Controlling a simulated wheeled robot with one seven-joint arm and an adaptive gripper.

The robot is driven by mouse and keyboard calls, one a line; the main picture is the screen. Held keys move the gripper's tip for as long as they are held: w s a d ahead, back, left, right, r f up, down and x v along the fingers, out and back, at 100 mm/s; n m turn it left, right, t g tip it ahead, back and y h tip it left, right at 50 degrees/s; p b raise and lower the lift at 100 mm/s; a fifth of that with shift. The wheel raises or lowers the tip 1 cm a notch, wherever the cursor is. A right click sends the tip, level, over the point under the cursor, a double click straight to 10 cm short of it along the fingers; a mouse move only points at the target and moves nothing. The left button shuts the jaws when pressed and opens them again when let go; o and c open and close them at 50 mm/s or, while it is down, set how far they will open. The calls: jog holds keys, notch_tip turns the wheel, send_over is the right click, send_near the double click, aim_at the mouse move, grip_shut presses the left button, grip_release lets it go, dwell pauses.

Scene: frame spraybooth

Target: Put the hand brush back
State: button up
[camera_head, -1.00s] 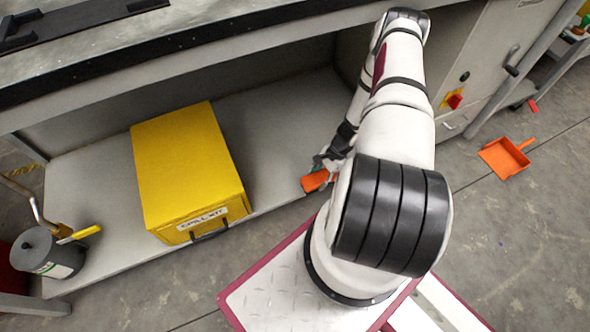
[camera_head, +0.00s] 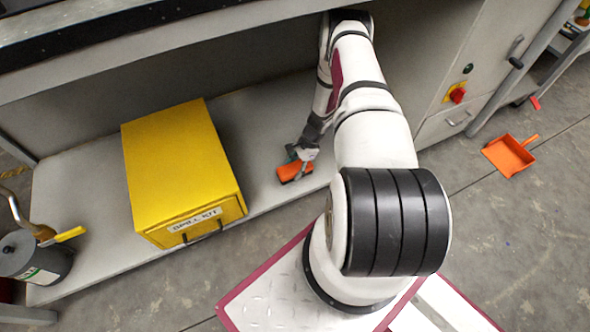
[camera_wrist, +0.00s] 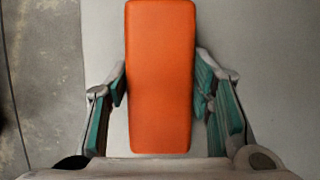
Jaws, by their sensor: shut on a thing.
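The orange hand brush (camera_head: 294,171) is at my gripper, over the grey lower shelf (camera_head: 262,112) to the right of the yellow spill kit box. In the wrist view the brush's orange back (camera_wrist: 160,80) lies lengthwise between the two teal-padded fingers. My gripper (camera_head: 300,158) is shut on the brush; the same gripper (camera_wrist: 160,92) shows a finger on each side of it. Dark bristles show along the brush's lower edge in the head view. I cannot tell whether the brush touches the shelf. An orange dustpan (camera_head: 509,155) lies on the floor at the right.
The yellow spill kit box (camera_head: 180,165) stands on the shelf, left of my gripper. A grey can (camera_head: 36,258) with a yellow-handled tool (camera_head: 66,236) is at the far left. The bench top (camera_head: 140,30) overhangs the shelf. A grey cabinet (camera_head: 500,60) stands at the right.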

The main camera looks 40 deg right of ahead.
aim_at(295, 167)
jog(key=shift+f, duration=0.15)
jog(key=o, duration=1.1)
jog(key=shift+r, duration=0.2)
jog(key=shift+d+r, duration=0.15)
jog(key=shift+r, duration=0.15)
jog(key=p+v, duration=0.2)
jog(key=v, duration=0.3)
jog(key=shift+r+p, duration=0.15)
jog(key=shift+p, duration=0.2)
jog(key=s+d, duration=0.1)
jog(key=d, duration=0.2)
jog(key=s+d, duration=0.1)
jog(key=d, duration=0.3)
jog(key=s+d+f, duration=0.1)
jog(key=d, duration=0.2)
jog(key=shift+s+d+p, duration=0.1)
jog(key=shift+d+p, duration=0.15)
jog(key=shift+p, duration=0.1)
jog(key=shift+s+d, duration=0.1)
jog(key=shift+d, duration=0.25)
